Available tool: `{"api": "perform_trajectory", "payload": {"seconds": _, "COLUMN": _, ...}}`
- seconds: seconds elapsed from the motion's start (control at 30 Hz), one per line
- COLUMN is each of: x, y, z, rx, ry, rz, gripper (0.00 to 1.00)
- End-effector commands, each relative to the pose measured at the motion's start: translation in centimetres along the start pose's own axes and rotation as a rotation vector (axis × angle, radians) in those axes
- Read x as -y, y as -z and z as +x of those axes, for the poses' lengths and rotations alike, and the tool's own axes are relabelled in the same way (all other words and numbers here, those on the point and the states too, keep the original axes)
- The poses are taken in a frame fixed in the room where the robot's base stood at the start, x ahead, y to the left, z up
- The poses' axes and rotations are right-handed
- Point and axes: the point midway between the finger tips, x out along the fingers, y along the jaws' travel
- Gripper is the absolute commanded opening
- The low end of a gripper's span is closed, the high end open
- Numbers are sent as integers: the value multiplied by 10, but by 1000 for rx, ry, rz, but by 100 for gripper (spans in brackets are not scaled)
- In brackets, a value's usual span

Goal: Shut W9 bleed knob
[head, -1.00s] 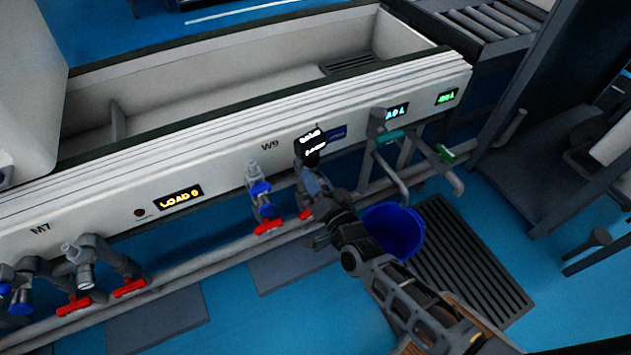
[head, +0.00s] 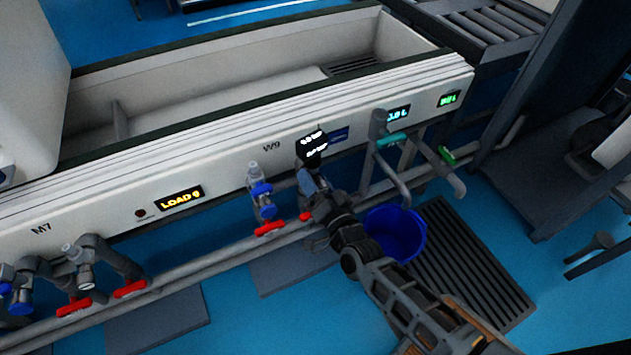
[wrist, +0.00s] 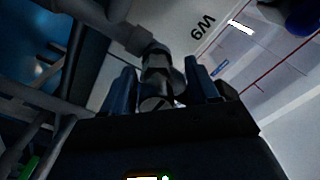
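The W9 label (head: 271,147) is on the white trough front in the head view; it also shows in the wrist view (wrist: 203,27). Below it, a valve with a blue knob (head: 262,189) and a red lever (head: 270,228) stands left of my gripper (head: 308,182). My gripper is at the neighbouring fitting, under a dark display box (head: 313,144). In the wrist view, my two bluish fingers (wrist: 162,85) stand apart on either side of a grey round fitting (wrist: 160,73). I cannot tell whether they touch it. The bleed knob itself is not clearly seen.
A red lever (head: 305,216) sits close to my gripper on the grey rail pipe (head: 210,263). A blue bucket (head: 396,233) stands right of my arm by a floor grate (head: 462,262). Bent grey pipes (head: 400,180) hang at right. More valves (head: 75,275) are at left.

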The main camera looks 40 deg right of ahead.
Motion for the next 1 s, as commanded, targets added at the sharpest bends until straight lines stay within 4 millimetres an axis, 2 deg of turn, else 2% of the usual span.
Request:
{"api": "perform_trajectory", "payload": {"seconds": 0.27, "x": -2, "y": 1, "z": -3, "rx": -2, "ry": -4, "rz": -1, "gripper": 59}}
{"api": "perform_trajectory", "payload": {"seconds": 0.37, "x": -1, "y": 2, "z": -14, "rx": -2, "ry": -4, "rz": -1, "gripper": 59}}
{"api": "perform_trajectory", "payload": {"seconds": 0.7, "x": 0, "y": 1, "z": -66, "rx": 0, "ry": -3, "rz": -1, "gripper": 59}}
{"api": "perform_trajectory", "payload": {"seconds": 0.83, "x": 1, "y": 1, "z": -76, "rx": -2, "ry": -1, "rz": -1, "gripper": 59}}
{"api": "perform_trajectory", "payload": {"seconds": 1.0, "x": 1, "y": 1, "z": -79, "rx": -2, "ry": -1, "rz": -1, "gripper": 59}}
